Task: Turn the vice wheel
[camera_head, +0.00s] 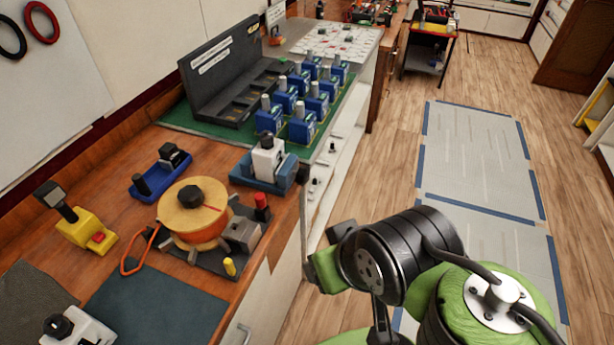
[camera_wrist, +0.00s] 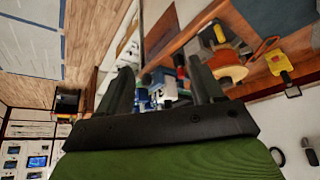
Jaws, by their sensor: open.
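No part is clearly recognizable as a vice wheel. A wooden spool-like wheel with a black knob (camera_head: 190,197) stands on a dark plate on the bench. It also shows in the wrist view (camera_wrist: 229,70), right of my fingers. A blue-based device with a white block (camera_head: 268,160) sits at the bench edge behind it. A smaller blue device with a black knob (camera_head: 162,172) lies to the left. My gripper (camera_head: 322,212) is right of the bench edge, apart from these devices. In the wrist view its dark fingers (camera_wrist: 160,78) are spread and empty.
Blue breakers (camera_head: 302,125) stand in rows on a green mat by a dark open case (camera_head: 235,75). A yellow device (camera_head: 85,230), a red-topped post (camera_head: 262,207) and an orange loop (camera_head: 137,252) are nearby. The floor right of the bench is open.

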